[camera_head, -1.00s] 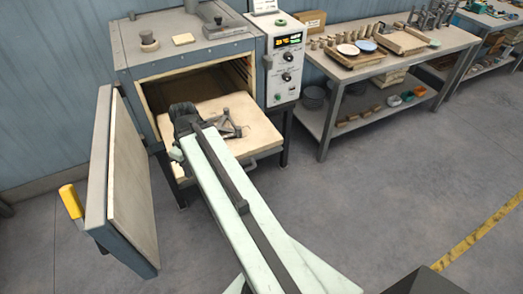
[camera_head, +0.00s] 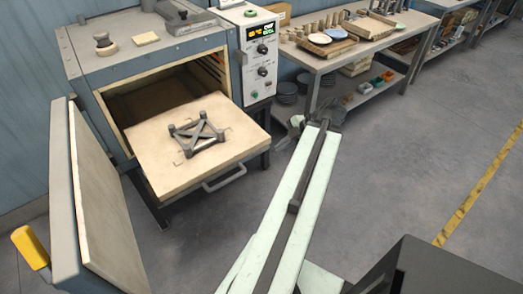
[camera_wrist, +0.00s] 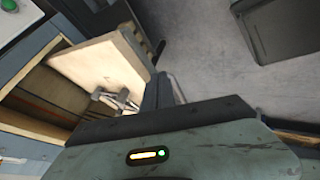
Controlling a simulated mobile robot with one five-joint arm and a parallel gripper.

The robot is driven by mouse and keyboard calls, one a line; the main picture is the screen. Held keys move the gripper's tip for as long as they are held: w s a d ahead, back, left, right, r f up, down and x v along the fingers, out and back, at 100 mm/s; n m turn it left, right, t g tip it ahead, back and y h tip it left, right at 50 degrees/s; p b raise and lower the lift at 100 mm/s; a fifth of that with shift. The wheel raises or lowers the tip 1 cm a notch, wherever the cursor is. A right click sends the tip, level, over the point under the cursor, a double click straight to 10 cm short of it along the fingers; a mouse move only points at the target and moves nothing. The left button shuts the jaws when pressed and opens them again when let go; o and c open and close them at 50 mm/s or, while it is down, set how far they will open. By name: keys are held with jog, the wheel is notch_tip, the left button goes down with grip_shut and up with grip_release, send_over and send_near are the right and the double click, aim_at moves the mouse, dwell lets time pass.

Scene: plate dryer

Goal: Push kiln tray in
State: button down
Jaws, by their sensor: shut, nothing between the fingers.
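The pale kiln tray (camera_head: 165,165) sticks far out of the open kiln (camera_head: 80,50), its rear part inside the opening. A grey handle (camera_head: 225,178) is on its front edge. A dark cross-shaped metal stand (camera_head: 197,135) sits on the tray. My gripper (camera_head: 308,120) is to the right of the tray and apart from it in the head view, partly hidden by my arm. In the wrist view its dark fingers (camera_wrist: 158,92) are shut and empty. The tray (camera_wrist: 90,62) and stand (camera_wrist: 118,99) show beyond them at the left.
The kiln door (camera_head: 95,190), with a yellow handle (camera_head: 30,247), stands open at the left. A control box (camera_head: 257,60) is on the kiln's right. A workbench (camera_head: 345,52) with pottery is behind. The floor in front is clear.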

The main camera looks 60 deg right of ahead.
jog(key=b, duration=0.7)
send_near(252, 156)
notch_tip(252, 156, down, 4)
jog(key=s+a, duration=0.1)
jog(key=a, duration=0.1)
jog(key=w, duration=0.3)
jog(key=shift+d+f, duration=0.15)
jog(key=shift+d, duration=0.25)
jog(key=shift+w+d, duration=0.15)
jog(key=shift+w, duration=0.35)
jog(key=shift+w+d, duration=0.1)
